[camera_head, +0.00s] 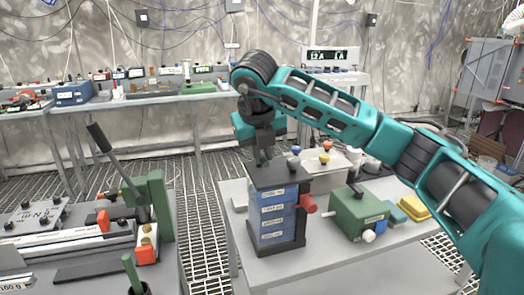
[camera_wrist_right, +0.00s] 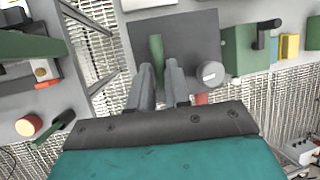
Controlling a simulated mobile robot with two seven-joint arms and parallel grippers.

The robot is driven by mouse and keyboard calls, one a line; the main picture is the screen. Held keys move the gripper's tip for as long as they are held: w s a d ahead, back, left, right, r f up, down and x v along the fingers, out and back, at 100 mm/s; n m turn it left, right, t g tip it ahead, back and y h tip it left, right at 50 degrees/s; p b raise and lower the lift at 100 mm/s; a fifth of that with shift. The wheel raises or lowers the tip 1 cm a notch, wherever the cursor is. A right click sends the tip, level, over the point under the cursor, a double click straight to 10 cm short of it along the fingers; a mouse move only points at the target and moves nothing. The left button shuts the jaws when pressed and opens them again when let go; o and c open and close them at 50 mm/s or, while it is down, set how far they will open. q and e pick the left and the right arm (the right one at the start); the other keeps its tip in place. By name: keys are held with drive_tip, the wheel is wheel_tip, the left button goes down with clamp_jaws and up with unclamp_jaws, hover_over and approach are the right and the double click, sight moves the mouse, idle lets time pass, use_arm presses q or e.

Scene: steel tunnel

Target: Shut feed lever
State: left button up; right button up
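A dark grey box with blue label panels (camera_head: 275,222) stands on the near table. Its dark top shows in the right wrist view (camera_wrist_right: 185,30). A green upright lever-like bar (camera_wrist_right: 156,52) stands over that top; I cannot tell for certain that it is the feed lever. My right gripper (camera_head: 263,157) points down just above the box top. In the wrist view its fingers (camera_wrist_right: 158,72) are a little apart, with the bar between or just beyond their tips. Whether they touch or grip it is unclear. My left gripper is out of view.
A red knob (camera_head: 308,203) sticks out of the box's right side. A green box (camera_head: 358,212) and a yellow block (camera_head: 413,208) stand to its right. On the left bench is a machine with a black-handled lever (camera_head: 115,160). The table front is clear.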

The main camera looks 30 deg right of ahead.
drive_tip(key=o, duration=0.4)
drive_tip(key=p+v, duration=0.2)
drive_tip(key=v, duration=1.1)
drive_tip(key=shift+f, duration=0.1)
